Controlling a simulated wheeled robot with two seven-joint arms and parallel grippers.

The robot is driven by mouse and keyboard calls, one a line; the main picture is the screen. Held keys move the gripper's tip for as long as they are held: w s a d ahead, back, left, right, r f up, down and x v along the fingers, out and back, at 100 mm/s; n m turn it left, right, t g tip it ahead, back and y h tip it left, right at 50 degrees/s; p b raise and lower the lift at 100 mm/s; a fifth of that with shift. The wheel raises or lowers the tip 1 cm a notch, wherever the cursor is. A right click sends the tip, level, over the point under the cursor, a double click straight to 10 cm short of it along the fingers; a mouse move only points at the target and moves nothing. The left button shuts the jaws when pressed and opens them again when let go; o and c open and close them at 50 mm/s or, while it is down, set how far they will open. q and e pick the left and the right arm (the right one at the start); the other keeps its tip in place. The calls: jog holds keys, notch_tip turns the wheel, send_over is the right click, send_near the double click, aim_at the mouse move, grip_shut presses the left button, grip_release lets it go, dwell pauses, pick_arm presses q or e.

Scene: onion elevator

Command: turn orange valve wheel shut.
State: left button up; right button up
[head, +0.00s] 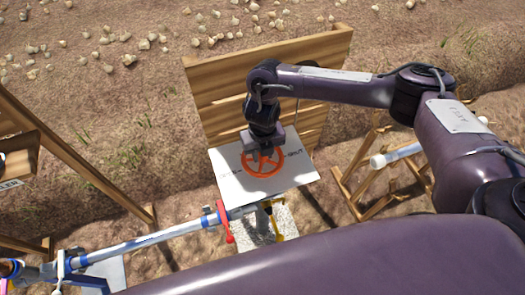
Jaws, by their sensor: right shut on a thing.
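The orange valve wheel (264,172) is a spoked ring lying over a white plate (231,184) with dark lettering. Some letters on the plate's right side look like "SHUT". My right gripper (264,152) comes down from above onto the wheel's far rim and is shut on it. The gripper covers part of that rim. The large purple arm link across the bottom is mine. My left gripper does not show.
A wooden plank panel (221,108) stands behind the plate. A pipe (150,240) with a red lever (226,225) runs at the lower left, and a yellow lever (274,222) sits below the plate. Wooden racks (355,185) stand right. Onions lie on the far soil.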

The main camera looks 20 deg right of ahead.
jog(key=m, duration=0.2)
jog(key=m+p, duration=0.1)
jog(key=shift+w+r+m, duration=0.1)
jog(key=shift+r+m, duration=0.1)
jog(key=shift+m, duration=0.2)
jog(key=m+p, duration=0.2)
jog(key=m, duration=0.2)
jog(key=shift+m, duration=0.3)
jog(key=shift+w+p, duration=0.1)
jog(key=shift+p, duration=0.2)
jog(key=o, duration=0.7)
jog(key=shift+o, duration=1.4)
jog(key=shift+f, duration=0.15)
